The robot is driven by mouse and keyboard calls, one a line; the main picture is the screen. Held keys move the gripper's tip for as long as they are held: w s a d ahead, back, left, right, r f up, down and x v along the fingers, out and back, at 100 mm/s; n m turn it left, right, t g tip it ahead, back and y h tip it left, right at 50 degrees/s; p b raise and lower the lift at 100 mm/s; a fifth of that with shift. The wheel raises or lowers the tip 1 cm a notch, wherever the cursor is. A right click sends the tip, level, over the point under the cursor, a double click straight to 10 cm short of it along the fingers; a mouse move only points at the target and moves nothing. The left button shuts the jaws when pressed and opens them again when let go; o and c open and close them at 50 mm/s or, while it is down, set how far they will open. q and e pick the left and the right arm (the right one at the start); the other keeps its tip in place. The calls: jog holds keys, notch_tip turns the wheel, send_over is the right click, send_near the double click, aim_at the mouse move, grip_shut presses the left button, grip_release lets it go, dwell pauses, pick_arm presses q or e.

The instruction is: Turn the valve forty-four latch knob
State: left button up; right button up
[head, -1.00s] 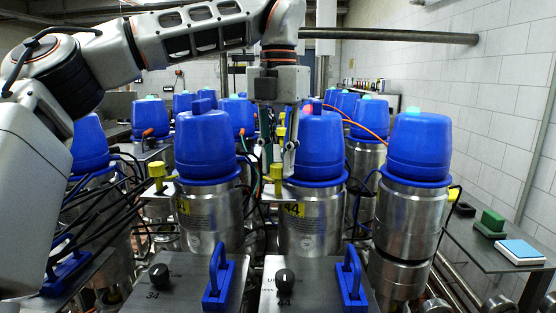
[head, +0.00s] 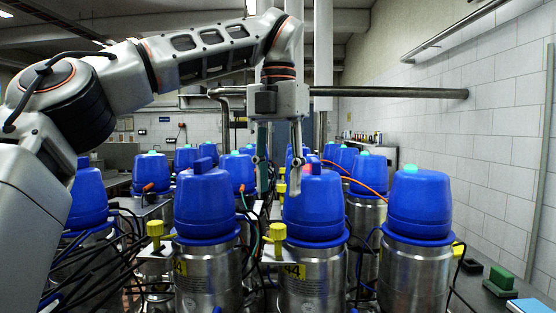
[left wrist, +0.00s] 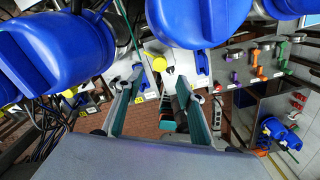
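Valve forty-four is a steel cylinder with a blue cap (head: 313,205) and a yellow label (head: 293,271) reading 44, right of centre in the head view. A yellow knob (head: 277,232) stands upright on a pale bracket to the left of its cap. My left gripper (head: 279,190) points down above this knob, fingers apart and empty. In the left wrist view, a yellow knob (left wrist: 159,63) lies beyond the gap between the open fingers (left wrist: 155,95), apart from them. My right gripper is not in view.
A neighbouring blue-capped valve (head: 205,205) stands close on the left and another (head: 419,205) on the right. A second yellow knob (head: 155,231) is left of the near valve. Dark cables and an orange cable (head: 350,178) run among them. Free space is above the caps.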

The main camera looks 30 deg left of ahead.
pick_arm(q)
notch_tip(320, 180, up, 4)
jog(key=shift+r, duration=0.1)
dwell(0.8)
